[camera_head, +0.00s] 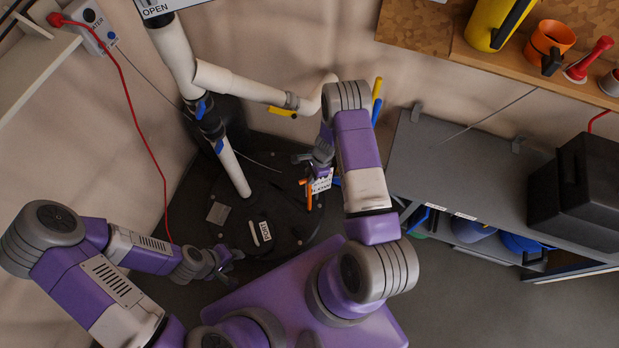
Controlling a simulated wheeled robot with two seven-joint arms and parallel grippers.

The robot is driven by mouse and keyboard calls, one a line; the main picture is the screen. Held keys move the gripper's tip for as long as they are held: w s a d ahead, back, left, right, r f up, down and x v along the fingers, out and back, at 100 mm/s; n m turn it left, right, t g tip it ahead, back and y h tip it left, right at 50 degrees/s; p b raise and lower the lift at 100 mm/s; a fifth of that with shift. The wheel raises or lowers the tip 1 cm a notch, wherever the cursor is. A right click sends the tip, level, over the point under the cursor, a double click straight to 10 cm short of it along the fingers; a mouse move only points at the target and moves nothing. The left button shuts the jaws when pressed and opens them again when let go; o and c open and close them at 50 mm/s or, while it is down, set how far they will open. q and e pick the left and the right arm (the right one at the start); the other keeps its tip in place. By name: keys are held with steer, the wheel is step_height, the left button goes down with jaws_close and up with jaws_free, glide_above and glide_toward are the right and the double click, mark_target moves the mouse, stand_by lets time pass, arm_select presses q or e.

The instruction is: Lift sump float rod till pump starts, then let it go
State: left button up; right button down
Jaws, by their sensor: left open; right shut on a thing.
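The float rod (308,196) is a thin orange upright rod above the dark round sump cover (284,236). A white tag (322,182) with black lettering hangs beside it. My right gripper (312,160) is shut on the rod near its top, just above the tag. The wrist partly hides the grip. The rod's lower end and the float are not clearly visible. My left gripper (232,262) is open and empty, low at the front left of the cover. I cannot tell from this view whether the pump runs.
A white discharge pipe (233,165) with blue-handled fittings rises from the cover's back left. A red cord (140,110) runs down the left wall from an outlet box. A grey bench (460,165) with a black box (578,185) stands at right, below a wooden shelf (430,35).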

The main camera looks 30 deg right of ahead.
steer(key=shift+r+p, duration=1.5)
steer(key=shift+r, duration=0.65)
steer(key=c, duration=0.9)
jaws_free()
step_height(320, 180, up, 9)
steer(key=p, duration=0.6)
steer(key=shift+p, duration=0.4)
